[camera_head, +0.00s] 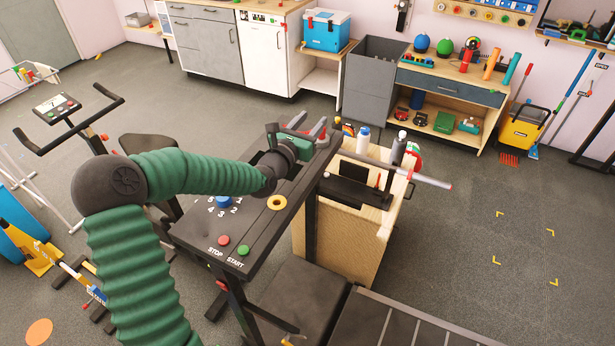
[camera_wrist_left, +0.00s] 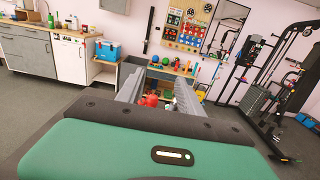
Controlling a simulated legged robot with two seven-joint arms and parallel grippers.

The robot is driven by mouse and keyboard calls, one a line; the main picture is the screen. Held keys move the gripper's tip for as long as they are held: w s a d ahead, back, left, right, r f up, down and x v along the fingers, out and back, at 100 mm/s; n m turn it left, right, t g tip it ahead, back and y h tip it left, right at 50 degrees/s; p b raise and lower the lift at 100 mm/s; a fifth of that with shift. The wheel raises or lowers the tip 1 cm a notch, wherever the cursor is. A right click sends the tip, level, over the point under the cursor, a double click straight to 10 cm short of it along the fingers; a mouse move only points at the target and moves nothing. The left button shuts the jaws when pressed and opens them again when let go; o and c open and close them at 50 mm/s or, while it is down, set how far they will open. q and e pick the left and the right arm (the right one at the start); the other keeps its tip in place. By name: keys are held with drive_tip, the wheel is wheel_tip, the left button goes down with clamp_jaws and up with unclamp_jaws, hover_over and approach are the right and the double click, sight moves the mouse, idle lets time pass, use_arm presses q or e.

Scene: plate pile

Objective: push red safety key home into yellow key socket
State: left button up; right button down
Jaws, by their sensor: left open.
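The yellow key socket (camera_head: 277,203) is a ring with a dark centre on the black sloping console (camera_head: 262,232). Nothing shows in the ring. My left gripper (camera_head: 307,127) is beyond the socket, over the console's far end, with its grey fingers spread and pointing away. A red piece (camera_head: 320,131), probably the red safety key, shows by the fingertips. Red also shows between the open fingers in the left wrist view (camera_wrist_left: 150,100). I cannot tell whether the fingers touch it, and its lower part is hidden. My right gripper is not in view.
A red STOP button (camera_head: 223,240), a green START button (camera_head: 243,250) and a blue knob (camera_head: 223,201) are on the console. A wooden cabinet (camera_head: 335,225) with bottles on top stands to the right. A grey rail runs across beside the console.

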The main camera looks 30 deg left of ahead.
use_arm(q)
drive_tip(key=s+d+f+m+g+h, duration=0.2)
drive_tip(key=s+d+f+m+g, duration=0.55)
drive_tip(key=d+f+m, duration=0.75)
drive_tip(key=s+d+f+m+g+y, duration=0.1)
drive_tip(key=s+f+m+g, duration=0.2)
drive_tip(key=s+m+g, duration=0.5)
drive_tip(key=s+m, duration=1.3)
drive_tip(key=s, duration=0.4)
drive_tip(key=shift+s+d+f+m, duration=0.15)
drive_tip(key=shift+d+f+m, duration=0.05)
drive_tip(key=shift+d+m, duration=0.1)
drive_tip(key=shift+d, duration=0.15)
drive_tip(key=shift+o, duration=0.3)
